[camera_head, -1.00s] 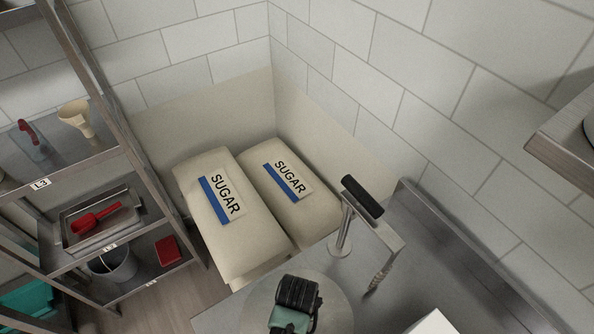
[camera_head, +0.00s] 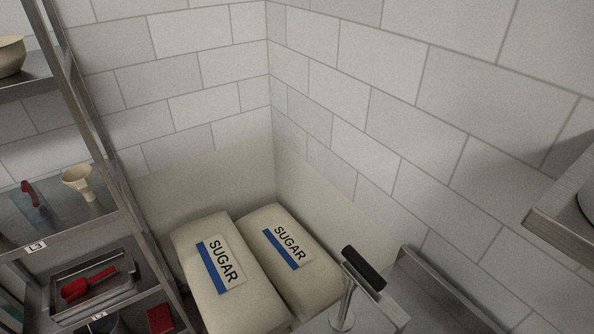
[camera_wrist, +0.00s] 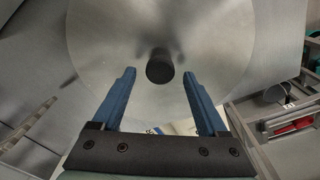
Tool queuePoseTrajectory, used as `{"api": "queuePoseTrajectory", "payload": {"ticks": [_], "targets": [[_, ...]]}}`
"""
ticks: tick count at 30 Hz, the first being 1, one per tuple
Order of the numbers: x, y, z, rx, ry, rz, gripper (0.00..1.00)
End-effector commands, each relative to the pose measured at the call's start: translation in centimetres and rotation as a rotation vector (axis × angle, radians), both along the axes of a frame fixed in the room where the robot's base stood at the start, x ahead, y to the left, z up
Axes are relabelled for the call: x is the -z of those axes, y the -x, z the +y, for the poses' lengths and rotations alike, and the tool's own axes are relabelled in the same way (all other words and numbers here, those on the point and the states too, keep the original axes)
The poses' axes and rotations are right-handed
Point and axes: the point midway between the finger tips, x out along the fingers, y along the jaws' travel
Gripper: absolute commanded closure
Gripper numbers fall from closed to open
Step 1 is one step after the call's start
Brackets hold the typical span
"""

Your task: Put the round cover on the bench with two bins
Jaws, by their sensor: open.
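The round cover (camera_wrist: 105,45) is a grey metal disc with a black knob (camera_wrist: 160,68) at its middle. It fills the upper middle of the wrist view. My gripper (camera_wrist: 159,76) is open, with its two blue fingers either side of the knob in that picture. A gap shows on each side of the knob; I cannot tell how far the tips are above the disc. The head view shows neither the cover nor my gripper. I see no bench with two bins in either view.
Two sugar sacks (camera_head: 232,285) lie in the tiled corner. A steel shelf rack (camera_head: 120,205) stands at left, with a funnel (camera_head: 78,182) and a red scoop (camera_head: 88,283). A black-handled metal fitting (camera_head: 363,268) stands by the steel counter edge (camera_head: 440,290). A shelf (camera_head: 560,215) juts in at right.

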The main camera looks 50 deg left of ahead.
Motion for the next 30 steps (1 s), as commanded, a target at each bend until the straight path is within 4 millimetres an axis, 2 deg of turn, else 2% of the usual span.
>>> {"api": "queuePoseTrajectory", "payload": {"ticks": [9, 15, 20, 30], "targets": [[-6.4, 0.1, -0.3, 0.0, -0.003, -0.003, 0.24], [-9.1, 0.3, -0.4, 0.0, -0.001, -0.002, 0.24], [-9.9, 0.4, -0.5, 0.0, 0.0, 0.0, 0.24], [-9.9, 0.4, -0.5, 0.0, 0.0, 0.0, 0.24]]}}
